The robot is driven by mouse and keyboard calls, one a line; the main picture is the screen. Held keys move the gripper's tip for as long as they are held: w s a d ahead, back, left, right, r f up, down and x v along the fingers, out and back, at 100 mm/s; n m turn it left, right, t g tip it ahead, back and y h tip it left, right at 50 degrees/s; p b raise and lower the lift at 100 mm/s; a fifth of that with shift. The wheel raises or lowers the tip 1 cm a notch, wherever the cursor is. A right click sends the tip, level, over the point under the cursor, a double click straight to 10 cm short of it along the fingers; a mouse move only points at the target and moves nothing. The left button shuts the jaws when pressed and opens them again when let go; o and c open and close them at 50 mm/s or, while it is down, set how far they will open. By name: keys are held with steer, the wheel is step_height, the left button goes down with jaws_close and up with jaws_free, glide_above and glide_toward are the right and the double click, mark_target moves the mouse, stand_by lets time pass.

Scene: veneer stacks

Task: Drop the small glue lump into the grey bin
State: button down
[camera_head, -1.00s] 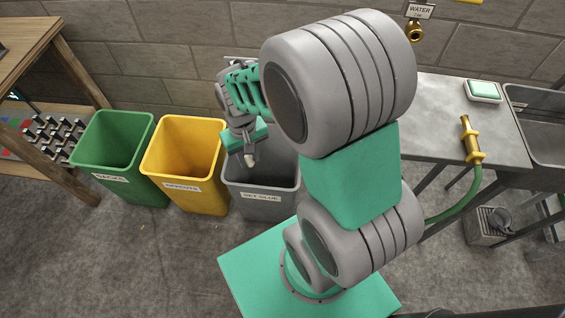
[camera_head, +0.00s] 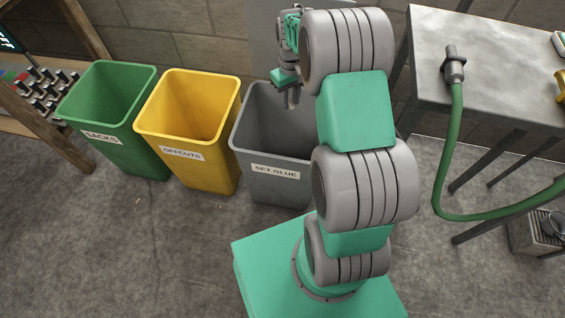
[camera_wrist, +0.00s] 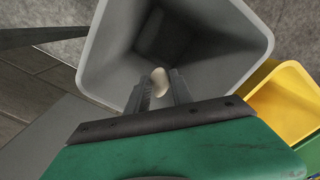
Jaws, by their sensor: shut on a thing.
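The small glue lump (camera_wrist: 160,82) is a pale, egg-like piece at the fingertips in the wrist view. My gripper (camera_wrist: 158,88) is shut on it. In that view the lump shows against the dark opening of the grey bin (camera_wrist: 92,62). In the head view the grey bin (camera_head: 272,165), labelled SET GLUE, stands beside the yellow bin. My gripper (camera_head: 292,100) points down at the mouth of the grey bin there. The lump is too small to make out in the head view. The bin's floor is dark, and my arm hides part of its right side.
A yellow bin (camera_head: 185,125) labelled OFFCUTS and a green bin (camera_head: 110,110) labelled SACKS stand to the left. A metal table (camera_head: 430,70) with a green hose (camera_head: 452,150) is at the right. A wooden rack (camera_head: 75,150) is at the far left. The floor in front is clear.

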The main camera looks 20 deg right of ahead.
step_height(320, 180, down, 5)
steer(key=b, duration=0.3)
steer(key=shift+f+b, duration=0.15)
steer(key=shift+b, duration=0.15)
steer(key=c, duration=1)
jaws_free()
steer(key=shift+c, duration=0.2)
step_height(320, 180, up, 8)
steer(key=shift+f+p, duration=0.1)
steer(key=shift+p, duration=1.05)
